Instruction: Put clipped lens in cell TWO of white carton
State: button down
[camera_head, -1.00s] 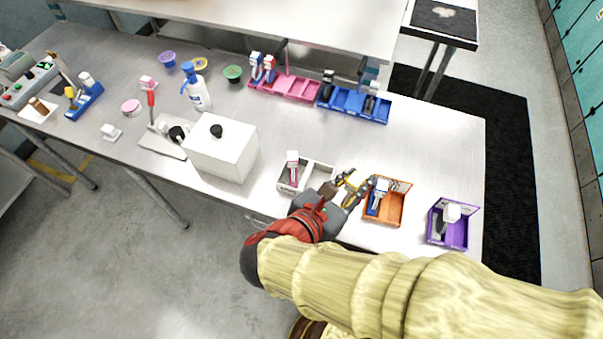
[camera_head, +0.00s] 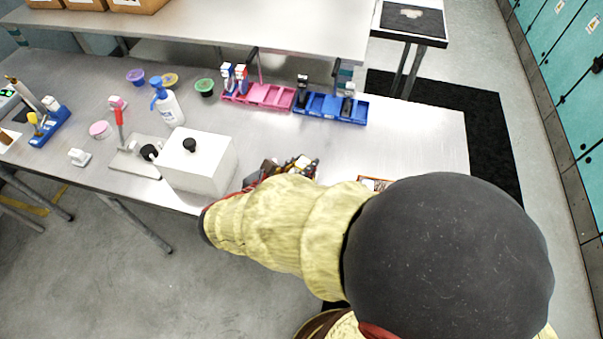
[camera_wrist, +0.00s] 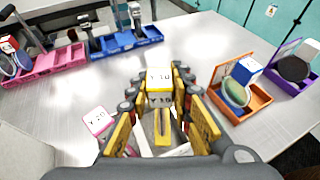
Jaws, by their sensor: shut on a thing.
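My gripper (camera_wrist: 161,100) is shut on the clipped lens (camera_wrist: 158,76), a white-headed piece with a yellow band and a "Y10" label, held upright between the fingers. In the head view my gripper (camera_head: 292,167) is over the table's front part, and my arm covers most of what it holds. The white carton (camera_wrist: 181,151) is below the held piece in the wrist view, largely hidden by the fingers. A pink-and-white piece marked "Y20" (camera_wrist: 97,121) stands left of the fingers, at the carton's left side. I cannot tell whether the held piece touches the carton; cell labels are hidden.
An orange box (camera_wrist: 258,98) and a purple box (camera_wrist: 272,74), each with a piece inside, stand right. Pink (camera_head: 268,96) and blue (camera_head: 335,108) racks stand behind. A white box with a black knob (camera_head: 198,162) is close left of my gripper. Bare table lies between.

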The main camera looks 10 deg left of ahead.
jog(key=shift+w+a+f+b, duration=0.15)
jog(key=shift+f+b, duration=0.25)
jog(key=shift+f, duration=0.55)
jog(key=shift+w+a+f+b, duration=0.1)
jog(key=shift+f+b, duration=0.3)
jog(key=shift+f, duration=0.55)
jog(key=shift+f, duration=0.15)
jog(key=c, duration=1.6)
grip_release()
jog(key=shift+s+r, duration=0.1)
jog(key=shift+r, duration=0.15)
jog(key=p+v, duration=0.2)
jog(key=v, duration=0.9)
jog(key=shift+s+a+p, duration=0.25)
jog(key=shift+s+p, duration=0.05)
jog(key=shift+p, duration=0.1)
